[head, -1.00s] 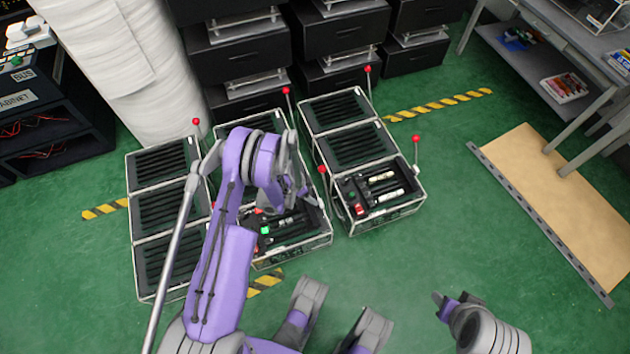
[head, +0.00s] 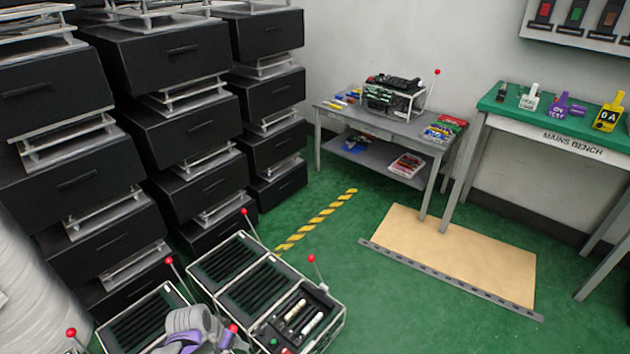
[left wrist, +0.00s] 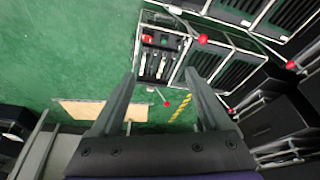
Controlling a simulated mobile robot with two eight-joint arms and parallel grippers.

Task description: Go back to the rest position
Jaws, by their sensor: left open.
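My left gripper (left wrist: 159,76) is open in the left wrist view, its two grey fingers apart with nothing between them. Beyond the fingers is a lever fixture (left wrist: 160,55), a framed black box with red-knobbed levers, standing on green floor. In the head view, part of my purple and grey left arm (head: 190,325) shows at the bottom edge, in front of the fixtures; its fingertips are not clear there. The fixture row (head: 265,290) has black slotted sections and an end section with pale cylinders. My right gripper is out of view.
Black drawer stacks (head: 180,100) stand behind the fixtures. A grey table (head: 385,125) with a wire-framed box stands at the back, and a green-topped bench (head: 550,120) at the right. A tan board (head: 460,255) lies on the floor. Green floor (head: 410,310) is clear at the lower right.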

